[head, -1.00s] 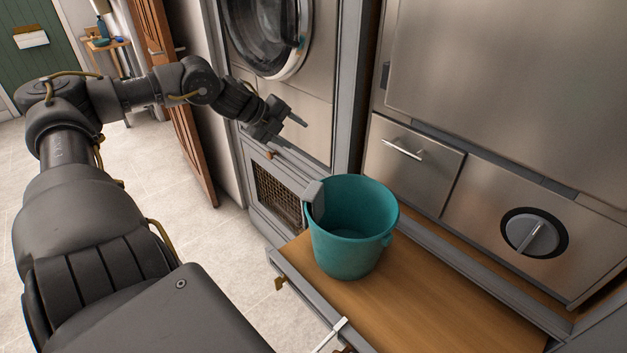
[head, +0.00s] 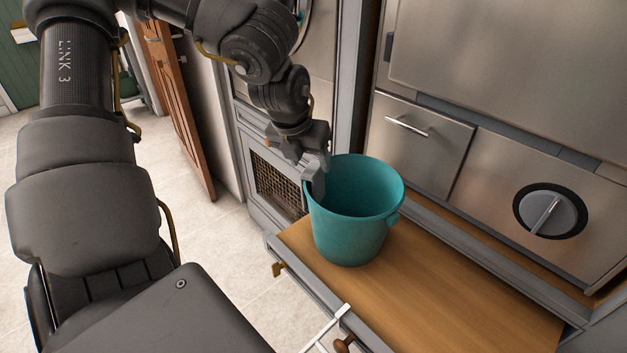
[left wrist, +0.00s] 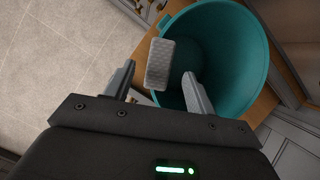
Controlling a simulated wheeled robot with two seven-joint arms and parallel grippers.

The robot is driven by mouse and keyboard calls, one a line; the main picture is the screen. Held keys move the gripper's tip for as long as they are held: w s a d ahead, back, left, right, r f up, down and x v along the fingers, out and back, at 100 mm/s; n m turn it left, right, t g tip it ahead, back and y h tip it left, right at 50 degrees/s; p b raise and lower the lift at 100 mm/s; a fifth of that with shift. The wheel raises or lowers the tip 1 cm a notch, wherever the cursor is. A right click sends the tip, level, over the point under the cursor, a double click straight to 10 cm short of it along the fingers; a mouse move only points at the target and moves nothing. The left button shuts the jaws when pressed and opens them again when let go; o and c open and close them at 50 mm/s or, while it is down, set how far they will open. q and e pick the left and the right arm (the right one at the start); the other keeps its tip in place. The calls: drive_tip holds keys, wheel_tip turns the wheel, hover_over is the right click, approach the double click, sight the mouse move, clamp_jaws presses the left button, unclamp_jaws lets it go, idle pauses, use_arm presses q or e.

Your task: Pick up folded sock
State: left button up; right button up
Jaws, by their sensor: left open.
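The folded sock (left wrist: 159,64) is a grey, knit-textured bundle at the near-left rim of the teal bucket (head: 352,226). In the head view only part of the sock (head: 318,187) shows below my left gripper (head: 314,163). In the left wrist view, the open fingers of my left gripper (left wrist: 158,76) point toward the sock, one on each side, with gaps between. Whether either finger touches it I cannot tell. The right finger reaches over the bucket's mouth, the left finger is outside it. My right gripper is not in view.
The bucket stands on a wooden bench top (head: 430,300) beside steel cabinet fronts with a drawer handle (head: 406,126) and a round knob (head: 549,212). A mesh panel (head: 275,184) is behind the gripper. Pale tiled floor lies open at left.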

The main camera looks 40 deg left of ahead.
sight(311, 169)
use_arm(q)
drive_tip(key=shift+x, duration=0.8)
drive_tip(key=shift+f, duration=0.4)
drive_tip(key=x, duration=0.3)
drive_tip(key=shift+w+a+f+p, duration=0.1)
drive_tip(key=shift+f+p, duration=0.2)
drive_tip(key=shift+w+f, duration=0.15)
drive_tip(key=shift+f, duration=0.2)
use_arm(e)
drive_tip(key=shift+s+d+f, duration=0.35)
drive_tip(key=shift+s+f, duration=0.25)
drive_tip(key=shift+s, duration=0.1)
use_arm(q)
drive_tip(key=c, duration=1)
